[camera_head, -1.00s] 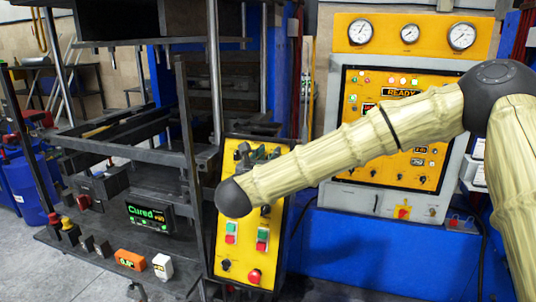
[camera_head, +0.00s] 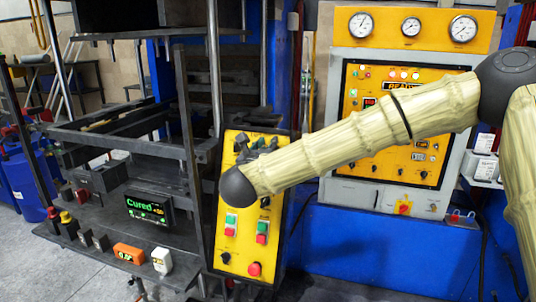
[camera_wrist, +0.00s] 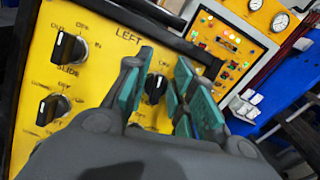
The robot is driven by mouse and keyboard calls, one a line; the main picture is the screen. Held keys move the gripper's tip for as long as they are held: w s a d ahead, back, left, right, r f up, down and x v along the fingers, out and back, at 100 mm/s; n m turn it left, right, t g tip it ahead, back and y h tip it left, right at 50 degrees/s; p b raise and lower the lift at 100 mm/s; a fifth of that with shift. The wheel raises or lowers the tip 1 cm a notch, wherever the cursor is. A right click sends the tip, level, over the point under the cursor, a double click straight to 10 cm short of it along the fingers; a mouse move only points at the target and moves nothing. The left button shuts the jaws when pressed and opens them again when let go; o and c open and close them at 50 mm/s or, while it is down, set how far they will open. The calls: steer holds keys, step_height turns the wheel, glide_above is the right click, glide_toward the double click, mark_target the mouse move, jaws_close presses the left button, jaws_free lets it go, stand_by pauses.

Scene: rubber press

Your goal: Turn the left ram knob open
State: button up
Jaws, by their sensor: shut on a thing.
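The yellow control panel (camera_head: 240,245) stands left of centre in the head view. My gripper (camera_head: 252,145) is at its upper part, where the arm and dark gripper body cover much detail. In the wrist view, a black knob (camera_wrist: 155,88) with a white pointer line, taken as the left ram knob, sits between the teal pads of my gripper (camera_wrist: 157,90). The pads are at its sides, and I am shut on it. The word LEFT is printed above. The knob's own label is mostly hidden by the fingers.
The slide knob (camera_wrist: 68,48) and another black knob (camera_wrist: 50,108) are left of my gripper. Green and red buttons (camera_head: 231,225) are lower on the panel. The dark press frame (camera_head: 190,150) is close on the left. A gauge cabinet (camera_head: 345,200) stands behind my arm.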

steer(key=n+y+b, duration=0.2)
steer(key=n+b, duration=0.1)
steer(key=n, duration=0.2)
steer(key=shift+a+f, duration=0.1)
steer(key=shift+f, duration=0.05)
steer(key=shift+a+n+y, duration=0.1)
steer(key=shift+n+y, duration=0.6)
steer(key=shift+n, duration=1.1)
steer(key=shift+g, duration=0.3)
steer(key=o, duration=0.7)
steer(key=s, duration=0.8)
steer(key=s+r, duration=0.1)
steer(key=s, duration=0.3)
steer(key=shift+a+r, duration=0.1)
steer(key=shift+a, duration=0.3)
